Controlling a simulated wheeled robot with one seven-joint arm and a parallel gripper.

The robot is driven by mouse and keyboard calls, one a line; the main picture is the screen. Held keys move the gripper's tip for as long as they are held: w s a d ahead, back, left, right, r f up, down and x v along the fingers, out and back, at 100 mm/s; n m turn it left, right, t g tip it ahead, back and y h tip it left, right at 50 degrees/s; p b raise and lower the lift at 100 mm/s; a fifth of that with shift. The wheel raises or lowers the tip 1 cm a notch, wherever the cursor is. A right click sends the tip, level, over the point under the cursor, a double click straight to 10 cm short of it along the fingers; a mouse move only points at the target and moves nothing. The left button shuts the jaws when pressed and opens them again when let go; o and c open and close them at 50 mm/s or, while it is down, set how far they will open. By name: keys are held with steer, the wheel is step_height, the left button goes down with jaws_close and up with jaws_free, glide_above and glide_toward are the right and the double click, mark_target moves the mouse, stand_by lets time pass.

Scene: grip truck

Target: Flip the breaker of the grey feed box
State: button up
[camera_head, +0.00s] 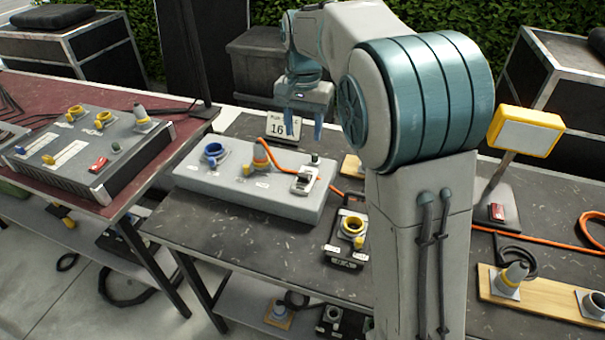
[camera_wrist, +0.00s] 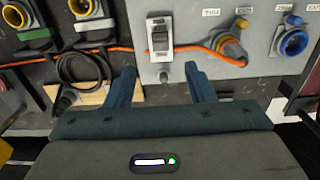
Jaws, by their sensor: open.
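The light grey feed box (camera_head: 240,199) lies on the dark table. A small knob (camera_head: 314,158) stands beyond the breaker. In the wrist view the breaker (camera_wrist: 160,38) shows a grey rocker; I cannot tell its position. My gripper (camera_head: 303,130) is open and empty above the box's far edge, fingers pointing down. In the wrist view the gripper (camera_wrist: 161,72) has its fingers apart, with the breaker beyond them, untouched.
Another grey box (camera_head: 65,177) with a red switch sits on the red-topped table at left. A black box with a yellow-ringed socket (camera_head: 352,226) stands right of the feed box. A yellow-framed lamp (camera_head: 526,131) stands at right.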

mark_target(304, 178)
step_height(304, 178, down, 14)
steer(key=shift+r, duration=0.2)
stand_by(0.4)
steer(key=c, duration=1)
